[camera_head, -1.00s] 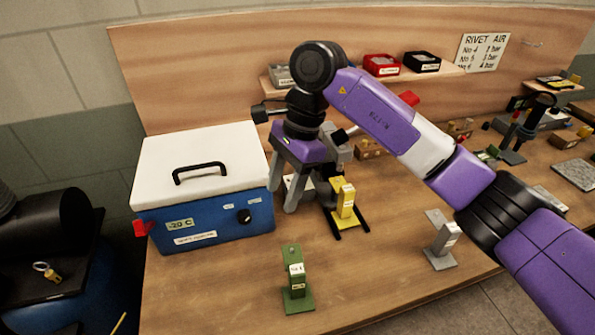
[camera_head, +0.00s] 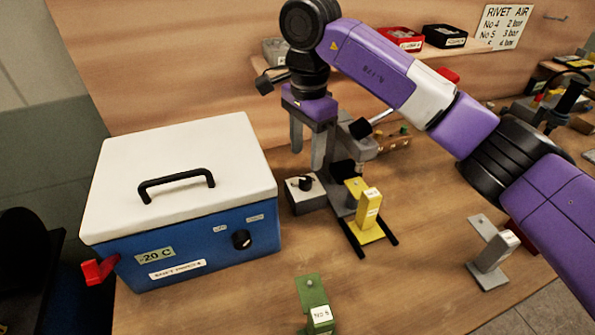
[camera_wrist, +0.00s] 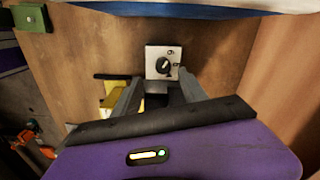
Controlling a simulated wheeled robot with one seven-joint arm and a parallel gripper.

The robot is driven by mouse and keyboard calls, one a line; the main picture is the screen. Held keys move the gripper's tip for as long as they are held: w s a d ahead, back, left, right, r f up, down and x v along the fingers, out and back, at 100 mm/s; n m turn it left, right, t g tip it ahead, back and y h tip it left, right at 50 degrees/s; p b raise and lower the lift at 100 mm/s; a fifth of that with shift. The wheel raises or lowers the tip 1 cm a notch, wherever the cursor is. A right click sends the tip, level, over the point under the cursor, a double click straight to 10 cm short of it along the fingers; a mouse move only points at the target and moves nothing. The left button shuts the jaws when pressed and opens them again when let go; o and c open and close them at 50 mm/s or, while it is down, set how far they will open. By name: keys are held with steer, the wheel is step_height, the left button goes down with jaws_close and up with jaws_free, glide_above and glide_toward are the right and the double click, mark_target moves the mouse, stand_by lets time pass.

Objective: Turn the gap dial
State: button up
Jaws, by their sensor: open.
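The gap dial is a round black knob (camera_head: 305,184) on a small grey box with a white top (camera_head: 299,201), right of the blue cooler. In the wrist view the dial (camera_wrist: 163,65) shows on its white plate (camera_wrist: 151,52), with small marks beside it. My gripper (camera_head: 307,158) points down with its two grey fingers apart and empty. It hangs above and behind the dial box, apart from the knob. In the wrist view the gripper (camera_wrist: 160,82) has its fingers either side of the dial's line, with the dial just beyond the tips.
The blue cooler (camera_head: 205,247) with a white lid stands close on the left. A yellow block on a stand (camera_head: 367,212) and a grey tool stand (camera_head: 367,150) are close on the right. A green block (camera_head: 318,300) and a grey block (camera_head: 495,250) stand nearer the front.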

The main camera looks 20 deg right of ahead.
mark_target(306, 179)
steer(key=shift+w+d+f, duration=0.1)
steer(key=shift+w+f, duration=0.1)
steer(key=shift+w, duration=0.1)
steer(key=shift+f, duration=0.25)
steer(key=shift+f+p, duration=0.4)
steer(key=shift+f, duration=3.15)
jaws_close()
